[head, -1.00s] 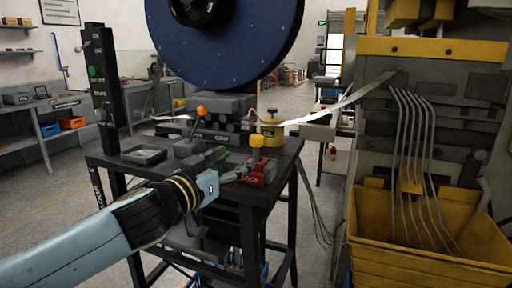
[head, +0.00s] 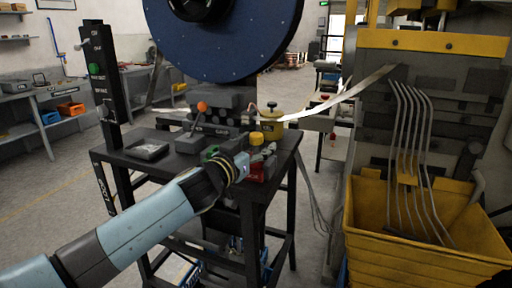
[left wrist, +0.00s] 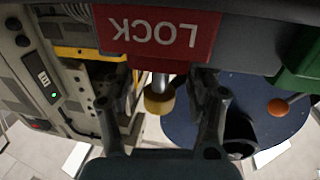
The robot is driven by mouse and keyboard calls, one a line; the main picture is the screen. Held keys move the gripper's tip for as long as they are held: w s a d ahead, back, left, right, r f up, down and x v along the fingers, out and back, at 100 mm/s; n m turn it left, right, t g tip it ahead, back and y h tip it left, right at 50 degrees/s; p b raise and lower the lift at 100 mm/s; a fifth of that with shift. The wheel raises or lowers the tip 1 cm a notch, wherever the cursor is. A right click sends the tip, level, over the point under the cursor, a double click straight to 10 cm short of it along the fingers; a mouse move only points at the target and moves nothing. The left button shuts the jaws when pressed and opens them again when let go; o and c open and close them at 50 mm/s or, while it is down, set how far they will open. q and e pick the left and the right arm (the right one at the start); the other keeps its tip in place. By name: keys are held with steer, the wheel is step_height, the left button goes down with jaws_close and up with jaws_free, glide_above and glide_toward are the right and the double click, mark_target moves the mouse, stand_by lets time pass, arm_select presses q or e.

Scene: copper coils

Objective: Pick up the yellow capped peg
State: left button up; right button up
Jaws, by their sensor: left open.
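The yellow capped peg (head: 257,137) stands upright at the red LOCK block (head: 256,173) near the table's right front corner. My left gripper (head: 264,156) is at the peg's near side, just below its cap. In the left wrist view the picture is upside down. There the peg's yellow cap (left wrist: 159,102) and a short pale shaft show between the two spread fingers of my left gripper (left wrist: 163,85). I see no clear contact. The red block (left wrist: 160,32) with its LOCK label fills the top of that view. My right gripper is not in view.
A green block (left wrist: 298,58) is beside the red one. A lever with an orange knob (head: 202,106), a black tray (head: 148,149) and a yellow pot (head: 271,122) share the table. A blue reel (head: 222,38) rises behind. A yellow bin (head: 425,245) stands right.

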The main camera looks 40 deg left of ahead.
arm_select(q)
jaws_close()
steer(key=shift+w+f, duration=0.15)
stand_by(0.4)
